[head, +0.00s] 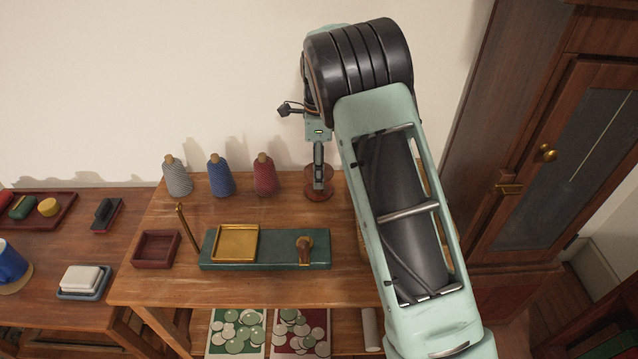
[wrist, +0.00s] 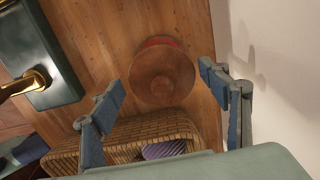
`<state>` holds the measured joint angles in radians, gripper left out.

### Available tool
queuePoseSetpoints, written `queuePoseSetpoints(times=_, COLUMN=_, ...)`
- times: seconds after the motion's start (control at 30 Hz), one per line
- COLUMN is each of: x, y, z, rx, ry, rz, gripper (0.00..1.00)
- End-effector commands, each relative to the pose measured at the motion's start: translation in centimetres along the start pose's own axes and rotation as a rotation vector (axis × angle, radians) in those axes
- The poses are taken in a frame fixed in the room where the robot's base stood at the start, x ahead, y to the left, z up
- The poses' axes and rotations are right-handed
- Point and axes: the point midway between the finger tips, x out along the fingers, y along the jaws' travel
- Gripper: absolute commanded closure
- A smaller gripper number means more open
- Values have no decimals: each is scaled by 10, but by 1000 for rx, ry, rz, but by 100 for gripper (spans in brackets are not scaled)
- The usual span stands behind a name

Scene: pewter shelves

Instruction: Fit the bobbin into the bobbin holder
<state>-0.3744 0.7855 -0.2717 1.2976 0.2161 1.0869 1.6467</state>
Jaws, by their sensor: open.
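The bobbin, a brown wooden spool with round flanges and a strip of red between them, stands upright on the table at the back; it shows in the wrist view (wrist: 162,72) and partly in the head view (head: 318,197). My gripper (head: 319,183) is above it, pointing down, open and empty. In the wrist view its two blue-padded fingers (wrist: 160,82) are spread on either side of the bobbin. A long green base (head: 275,264), apparently the bobbin holder, carries a square brass tray and a brass-and-wood fitting (head: 304,250). A brass rod (head: 187,228) leans near its left end.
Grey (head: 177,180), blue (head: 220,178) and red (head: 264,177) yarn cones stand left of the bobbin. A wicker basket (wrist: 125,135) with striped cloth is close by. A small dark red tray (head: 156,249) sits at left. The wall is behind; a cabinet (head: 540,150) stands right.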

Motion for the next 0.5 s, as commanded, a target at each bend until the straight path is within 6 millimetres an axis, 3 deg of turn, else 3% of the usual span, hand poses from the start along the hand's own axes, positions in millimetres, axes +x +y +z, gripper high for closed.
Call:
queuePoseSetpoints(times=0.3, x=46, y=-1, z=-1, rx=-1, ry=0, rz=3, gripper=31)
queuePoseSetpoints(times=0.5, x=48, y=-2, z=0, rx=-1, ry=-1, rz=-1, gripper=31)
